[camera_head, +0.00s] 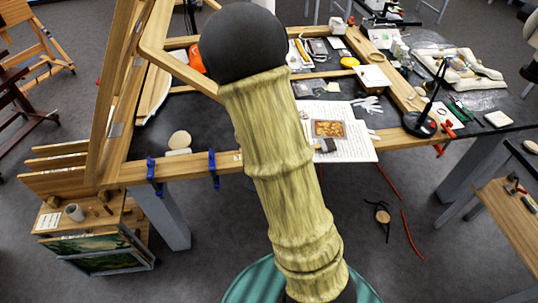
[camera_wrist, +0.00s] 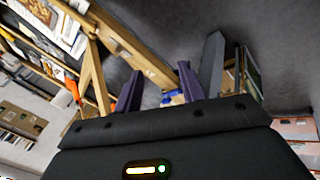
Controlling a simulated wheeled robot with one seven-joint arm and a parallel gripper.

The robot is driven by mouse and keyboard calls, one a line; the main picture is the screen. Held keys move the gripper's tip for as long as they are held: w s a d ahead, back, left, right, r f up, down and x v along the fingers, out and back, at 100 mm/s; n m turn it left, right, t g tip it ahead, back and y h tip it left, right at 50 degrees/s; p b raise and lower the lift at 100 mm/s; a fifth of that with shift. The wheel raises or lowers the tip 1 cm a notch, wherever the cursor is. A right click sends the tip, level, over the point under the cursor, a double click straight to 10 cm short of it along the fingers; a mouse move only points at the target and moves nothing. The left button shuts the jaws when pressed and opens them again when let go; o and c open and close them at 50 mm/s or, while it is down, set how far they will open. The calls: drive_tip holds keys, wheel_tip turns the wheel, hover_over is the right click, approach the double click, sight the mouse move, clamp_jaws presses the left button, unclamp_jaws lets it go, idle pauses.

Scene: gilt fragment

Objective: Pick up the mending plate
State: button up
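I cannot pick out the mending plate with certainty. A small dark grey piece (camera_head: 327,145) lies at the lower edge of the gilt fragment (camera_head: 328,128), on a printed white sheet (camera_head: 350,150) on the worktable; it is too small to identify. My gripper (camera_wrist: 160,68) shows in the wrist view with two dark purple fingers spread wide apart and nothing between them. It points at a wooden beam and a blue clamp some way off, and it touches neither. In the head view my sleeved arm hides the middle of the table, and my gripper is not visible.
Blue clamps (camera_head: 151,170) grip the table's front beam (camera_head: 195,166). A black-based stand (camera_head: 420,124), a yellow lid (camera_head: 349,62) and several tools lie to the right.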

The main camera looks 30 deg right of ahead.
drive_tip(key=w+d+f+n+t+h, duration=0.1)
drive_tip(key=w+d+f+n+t, duration=0.1)
drive_tip(key=n, duration=1)
drive_tip(key=w+d+f+n+t, duration=0.2)
drive_tip(key=d+f+n+t, duration=0.3)
drive_tip(key=n, duration=0.7)
drive_tip(key=shift+d+f+n+t+h+b, duration=0.2)
drive_tip(key=shift+d+n+t+h+b, duration=0.1)
drive_tip(key=shift+d+n+t+h, duration=0.1)
drive_tip(key=shift+f, duration=0.1)
drive_tip(key=b+x, duration=0.8)
drive_tip(key=x, duration=0.4)
